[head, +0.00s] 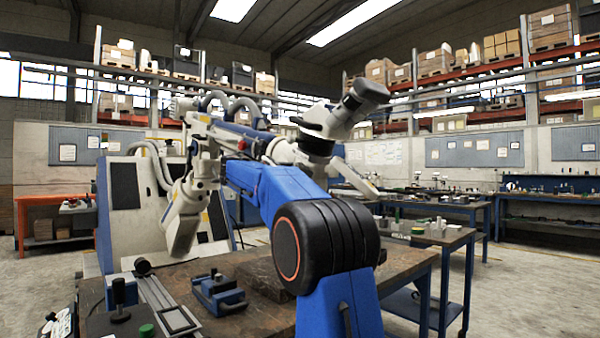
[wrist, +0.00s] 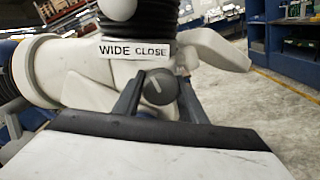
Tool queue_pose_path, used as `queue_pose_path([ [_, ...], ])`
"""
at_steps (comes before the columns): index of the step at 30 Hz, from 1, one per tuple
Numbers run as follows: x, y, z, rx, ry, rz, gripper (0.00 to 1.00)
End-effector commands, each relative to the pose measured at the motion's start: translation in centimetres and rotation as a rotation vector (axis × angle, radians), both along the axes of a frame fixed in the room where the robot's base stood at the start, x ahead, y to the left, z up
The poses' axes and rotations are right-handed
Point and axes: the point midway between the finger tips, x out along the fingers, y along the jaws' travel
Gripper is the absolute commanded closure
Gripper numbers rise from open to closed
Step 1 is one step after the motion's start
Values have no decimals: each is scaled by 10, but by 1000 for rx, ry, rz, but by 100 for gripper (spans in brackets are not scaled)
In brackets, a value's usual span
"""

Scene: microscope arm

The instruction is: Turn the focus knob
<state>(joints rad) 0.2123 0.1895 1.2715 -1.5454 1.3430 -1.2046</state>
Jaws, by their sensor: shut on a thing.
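In the wrist view, the focus knob (wrist: 157,88) is a small dark grey round knob with a light slanted pointer line. It sits below a white label (wrist: 134,50) reading "WIDE CLOSE" on the pale microscope arm body. My gripper (wrist: 160,92) has one dark finger on each side of the knob and is shut on it. In the head view, the microscope head (head: 318,130) is pale and dark with an angled eyepiece (head: 366,95). I cannot make out the knob or my fingertips in the head view.
A wooden-topped workbench (head: 180,275) stands in front, with a blue vise-like tool (head: 218,292) on it. An orange bench (head: 50,203) is at left, other blue workbenches (head: 540,200) are at right. Open floor shows beyond the microscope in the wrist view.

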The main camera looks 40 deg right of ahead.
Motion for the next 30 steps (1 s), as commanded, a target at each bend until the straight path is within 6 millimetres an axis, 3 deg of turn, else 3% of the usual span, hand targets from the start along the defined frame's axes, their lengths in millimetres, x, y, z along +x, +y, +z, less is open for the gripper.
queue_pose_path([
  [10, 1, 0, 0, 3, -155, 0, 85],
  [26, 0, 0, 0, 3, -184, 0, 85],
  [27, 0, 0, 0, 3, -184, 0, 58],
  [29, 0, 0, 0, 3, -184, 0, 45],
  [30, 0, 0, 0, 3, -184, 0, 45],
])
